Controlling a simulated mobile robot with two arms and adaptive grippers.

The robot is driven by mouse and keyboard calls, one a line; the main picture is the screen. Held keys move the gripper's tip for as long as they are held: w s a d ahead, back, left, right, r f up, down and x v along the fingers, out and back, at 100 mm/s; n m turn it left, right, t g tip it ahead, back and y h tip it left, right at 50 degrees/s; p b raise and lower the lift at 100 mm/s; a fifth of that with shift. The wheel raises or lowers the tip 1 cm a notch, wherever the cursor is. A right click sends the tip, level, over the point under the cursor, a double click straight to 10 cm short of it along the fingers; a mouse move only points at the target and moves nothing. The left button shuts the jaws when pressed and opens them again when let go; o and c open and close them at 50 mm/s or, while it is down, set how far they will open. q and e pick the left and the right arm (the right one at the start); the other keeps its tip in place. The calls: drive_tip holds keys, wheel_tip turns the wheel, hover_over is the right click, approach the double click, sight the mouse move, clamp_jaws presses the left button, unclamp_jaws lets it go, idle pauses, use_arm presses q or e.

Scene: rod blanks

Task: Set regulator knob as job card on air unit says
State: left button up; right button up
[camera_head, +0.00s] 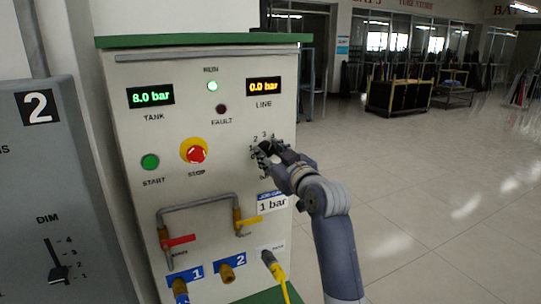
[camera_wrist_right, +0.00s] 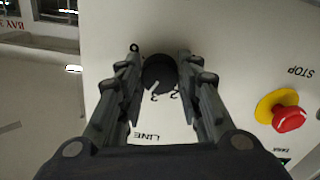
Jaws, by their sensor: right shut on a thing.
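The air unit (camera_head: 120,75) is a pale cabinet with a green top. Its job card (camera_head: 272,201) reads 1 bar. The LINE display (camera_head: 264,87) reads 0.0 bar and the TANK display (camera_head: 150,95) reads 8.0 bar. My right gripper (camera_head: 266,152) is at the regulator knob, hiding most of it in the head view. In the right wrist view the dark round knob (camera_wrist_right: 159,72) sits between the fingers of my right gripper (camera_wrist_right: 160,70), which is shut on it. Scale numbers 2 and 3 show beside it; I cannot read its setting. My left gripper is out of view.
A red STOP button (camera_head: 196,155), a green START button (camera_head: 150,162), red (camera_head: 180,240) and yellow (camera_head: 248,222) valve levers and a yellow hose (camera_head: 277,270) are on the panel. A grey cabinet (camera_head: 40,150) stands left. Open floor lies right.

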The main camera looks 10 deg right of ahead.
drive_tip(key=n+p, duration=0.1)
drive_tip(key=n, duration=0.3)
drive_tip(key=shift+d+r+n, duration=0.1)
drive_tip(key=shift+n, duration=0.2)
drive_tip(key=n+p, duration=0.2)
drive_tip(key=n, duration=0.2)
drive_tip(key=shift+r+n, duration=0.1)
drive_tip(key=shift+n, duration=0.2)
drive_tip(key=n+p, duration=0.3)
drive_tip(key=n, duration=0.3)
drive_tip(key=shift+p, duration=0.4)
drive_tip(key=n+p, duration=0.2)
drive_tip(key=n, duration=0.1)
drive_tip(key=shift+r+n, duration=0.1)
drive_tip(key=shift+n, duration=0.2)
drive_tip(key=shift+n+p, duration=0.6)
drive_tip(key=shift+n, duration=0.4)
drive_tip(key=shift+f, duration=0.2)
drive_tip(key=o, duration=1.1)
drive_tip(key=shift+c, duration=0.2)
